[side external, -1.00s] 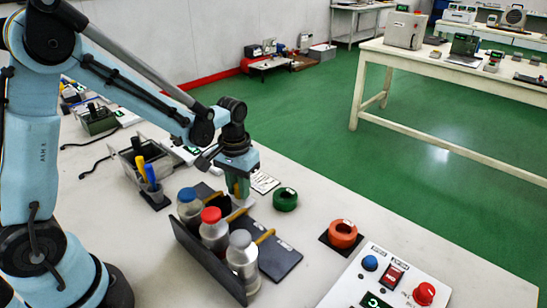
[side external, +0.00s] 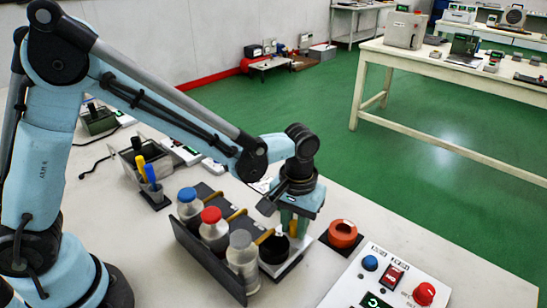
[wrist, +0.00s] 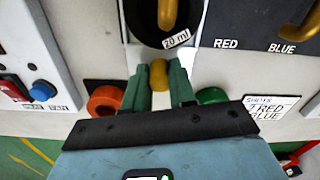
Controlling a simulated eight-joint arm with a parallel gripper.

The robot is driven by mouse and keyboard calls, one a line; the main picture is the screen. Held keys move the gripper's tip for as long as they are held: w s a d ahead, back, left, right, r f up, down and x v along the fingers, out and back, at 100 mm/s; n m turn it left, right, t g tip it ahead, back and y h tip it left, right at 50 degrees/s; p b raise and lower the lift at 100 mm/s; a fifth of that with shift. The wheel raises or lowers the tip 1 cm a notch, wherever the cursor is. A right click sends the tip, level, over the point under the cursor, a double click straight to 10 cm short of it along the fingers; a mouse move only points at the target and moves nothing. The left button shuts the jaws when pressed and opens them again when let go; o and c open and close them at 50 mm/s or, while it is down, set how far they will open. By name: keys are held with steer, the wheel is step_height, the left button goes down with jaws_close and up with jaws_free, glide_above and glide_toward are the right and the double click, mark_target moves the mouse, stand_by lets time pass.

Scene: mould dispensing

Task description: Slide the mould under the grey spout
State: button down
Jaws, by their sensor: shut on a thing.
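The mould (side external: 274,254) is a round black cup on a pale base, standing upright at the near end of the rack. In the wrist view the mould (wrist: 142,25) carries a "20 ml" label. The yellow-brown spout (wrist: 168,12) of the grey-capped bottle (side external: 242,262) reaches over the black cup; in the side view its tip (side external: 264,236) is above the cup. My gripper (side external: 296,228) is beside the mould, its green fingers (wrist: 159,80) shut on the mould's yellowish knob (wrist: 159,70). The fingers hide part of the mould.
Red-capped (side external: 212,230) and blue-capped (side external: 189,208) bottles stand farther along the rack. An orange ring (side external: 343,233) lies right of my gripper. A control panel (side external: 385,290) is at front right. A green ring (wrist: 212,95) and a written card (wrist: 265,110) lie in the wrist view.

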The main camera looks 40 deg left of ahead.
steer(key=shift+d, duration=0.4)
steer(key=c, duration=0.9)
jaws_free()
steer(key=shift+c, duration=0.2)
steer(key=shift+a, duration=0.1)
steer(key=shift+r, duration=0.15)
steer(key=shift+r, duration=0.25)
step_height(320, 180, up, 11)
steer(key=shift+r, duration=0.15)
steer(key=shift+a, duration=0.15)
steer(key=s+a+m+t, duration=0.1)
steer(key=s+a+t, duration=0.1)
steer(key=a, duration=0.3)
steer(key=s+a+t, duration=0.2)
steer(key=s+a, duration=0.2)
steer(key=a, duration=0.1)
steer(key=s+a+m+t, duration=0.1)
steer(key=s+a+t, duration=0.2)
steer(key=a, duration=0.2)
steer(key=shift+a+m, duration=0.15)
steer(key=shift+m, duration=0.15)
